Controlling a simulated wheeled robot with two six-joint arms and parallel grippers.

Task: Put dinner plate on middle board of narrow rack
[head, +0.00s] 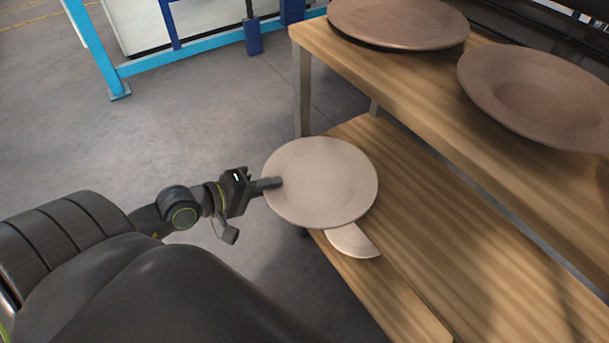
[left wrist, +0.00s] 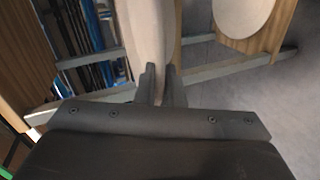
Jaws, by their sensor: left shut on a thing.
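A round beige dinner plate (head: 322,183) is in my left gripper (head: 268,184), which is shut on its left rim. The plate is above the left end of the lower board (head: 392,295) of the wooden rack. In the left wrist view the left gripper's fingers (left wrist: 161,84) pinch the pale plate (left wrist: 150,35), which appears nearly edge-on. A second pale plate (head: 354,241) lies on the lower board, partly hidden under the held plate. I cannot tell how high the held plate is above it. My right gripper is not in view.
The upper board (head: 390,85) carries two brown plates, one at the back (head: 398,22) and one at the right (head: 540,97). A metal rack post (head: 302,90) stands behind the held plate. The lower board is bare to the right. Grey floor is open at left.

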